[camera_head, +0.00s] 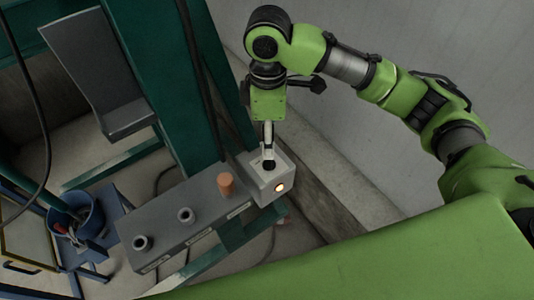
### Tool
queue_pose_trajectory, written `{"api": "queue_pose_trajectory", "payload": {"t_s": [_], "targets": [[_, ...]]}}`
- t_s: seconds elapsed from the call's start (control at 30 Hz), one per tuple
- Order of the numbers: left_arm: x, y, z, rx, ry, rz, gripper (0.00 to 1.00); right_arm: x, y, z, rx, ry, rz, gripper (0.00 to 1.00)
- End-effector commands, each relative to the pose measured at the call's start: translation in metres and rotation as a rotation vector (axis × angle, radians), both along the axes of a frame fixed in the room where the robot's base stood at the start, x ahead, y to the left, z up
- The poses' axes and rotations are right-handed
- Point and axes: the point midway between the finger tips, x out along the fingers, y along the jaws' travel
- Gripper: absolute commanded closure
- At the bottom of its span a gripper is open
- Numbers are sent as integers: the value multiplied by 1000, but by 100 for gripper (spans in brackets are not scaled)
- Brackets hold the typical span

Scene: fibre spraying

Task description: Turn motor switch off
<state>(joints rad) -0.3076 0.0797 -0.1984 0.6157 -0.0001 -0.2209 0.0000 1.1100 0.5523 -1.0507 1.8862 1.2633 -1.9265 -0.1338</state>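A small light grey switch box (259,193) sits at the right end of a longer grey control box. My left gripper is not in view.
The longer grey control box (206,205) carries an orange-brown knob (225,184) and two dark round knobs. A green post (160,70) stands behind. A blue bucket (85,222) is at the left. A concrete wall (400,35) is at the right.

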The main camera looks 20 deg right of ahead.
Motion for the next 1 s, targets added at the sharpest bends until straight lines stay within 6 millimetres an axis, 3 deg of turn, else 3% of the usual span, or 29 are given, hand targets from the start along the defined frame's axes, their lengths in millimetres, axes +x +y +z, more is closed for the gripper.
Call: {"api": "queue_pose_trajectory", "payload": {"t_s": [0.17, 0.4, 0.53, 0.83, 0.87, 1.0], "targets": [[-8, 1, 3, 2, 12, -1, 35, -1, -1, -39, -3, 4, -2, 56], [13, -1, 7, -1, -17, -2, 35, 0, -1, -76, -2, 1, -1, 56], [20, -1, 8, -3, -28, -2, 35, 0, -1, -85, 0, 0, -1, 56], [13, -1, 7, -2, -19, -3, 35, 1, -1, -88, -1, -2, -1, 56], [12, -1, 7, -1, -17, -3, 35, 1, -1, -87, -1, -2, -1, 58], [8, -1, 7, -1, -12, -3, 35, 0, -1, -87, 0, -1, -1, 94]]}}
